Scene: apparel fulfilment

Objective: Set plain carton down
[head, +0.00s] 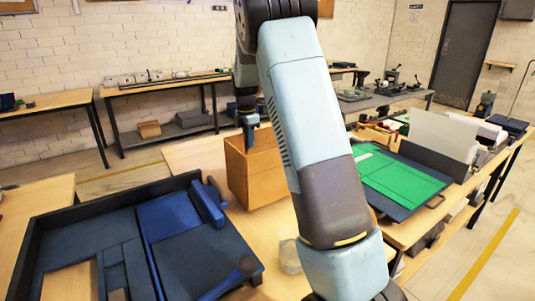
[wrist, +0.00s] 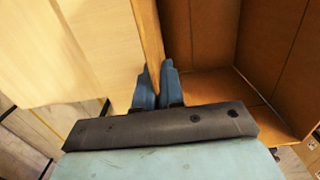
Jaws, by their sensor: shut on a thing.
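The plain carton (head: 240,178) is an open-topped brown box near the middle of the head view. My gripper (head: 249,141) comes down at its top edge, partly hidden by my arm. In the wrist view, my gripper (wrist: 156,84) is shut on one thin wall of the carton (wrist: 147,32), and the box's empty-looking inside (wrist: 285,45) opens to the right. The carton looks upright in the head view. I cannot tell whether its base touches the wooden table (head: 190,154).
A dark tray with blue panels (head: 185,215) lies at front left. A green mat on a dark board (head: 400,180) and a grey upright panel (head: 440,133) stand on the right. A small clear container (head: 288,258) is near my arm. Benches line the back wall.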

